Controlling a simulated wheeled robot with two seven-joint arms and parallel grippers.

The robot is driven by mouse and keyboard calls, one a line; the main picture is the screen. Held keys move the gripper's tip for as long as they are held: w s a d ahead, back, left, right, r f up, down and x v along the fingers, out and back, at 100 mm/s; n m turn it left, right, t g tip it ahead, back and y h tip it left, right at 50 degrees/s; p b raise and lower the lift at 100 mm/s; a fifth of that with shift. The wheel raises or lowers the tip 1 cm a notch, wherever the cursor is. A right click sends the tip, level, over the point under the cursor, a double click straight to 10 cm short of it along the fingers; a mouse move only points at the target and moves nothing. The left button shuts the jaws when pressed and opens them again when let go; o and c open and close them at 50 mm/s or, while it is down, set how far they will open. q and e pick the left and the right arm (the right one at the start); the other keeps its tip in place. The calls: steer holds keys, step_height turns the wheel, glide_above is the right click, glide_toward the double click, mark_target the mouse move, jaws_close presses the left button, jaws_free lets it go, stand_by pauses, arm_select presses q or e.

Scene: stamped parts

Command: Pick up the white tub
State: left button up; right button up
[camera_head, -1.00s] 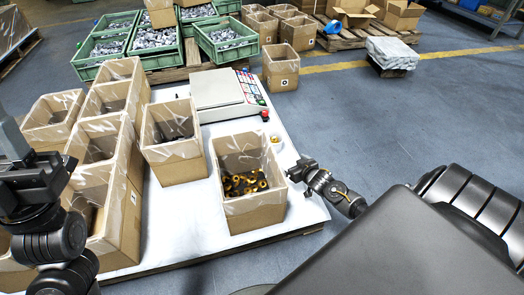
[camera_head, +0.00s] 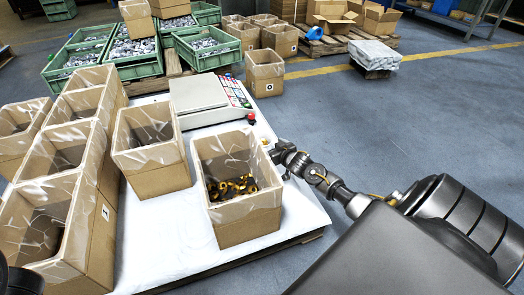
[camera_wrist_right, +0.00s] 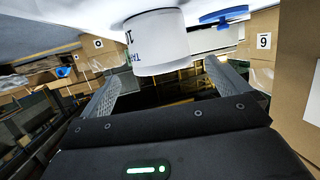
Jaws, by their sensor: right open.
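The white tub (camera_wrist_right: 155,42) with dark lettering fills the top middle of the right wrist view, where the picture is upside down. It lies beyond and between the two fingertips of my right gripper (camera_wrist_right: 161,75), which is open and empty. In the head view my right gripper (camera_head: 282,156) is at the right edge of the white-covered pallet, right by the tub (camera_head: 266,141), which it partly hides. I cannot tell whether the fingers touch the tub. Only a dark bit of my left arm shows at the bottom left corner; its gripper is out of view.
A lined carton (camera_head: 246,222) with brass-coloured parts stands close left of my right gripper. A scale (camera_head: 198,97) with a red knob is behind it. More cartons (camera_head: 150,178) stand left. Green crates (camera_head: 208,57) are at the back.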

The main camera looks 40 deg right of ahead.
mark_target(264, 142)
steer(key=shift+b+x, duration=2.25)
steer(key=shift+b, duration=0.05)
steer(key=shift+w, duration=0.35)
steer(key=shift+r, duration=0.1)
steer(key=c, duration=1.1)
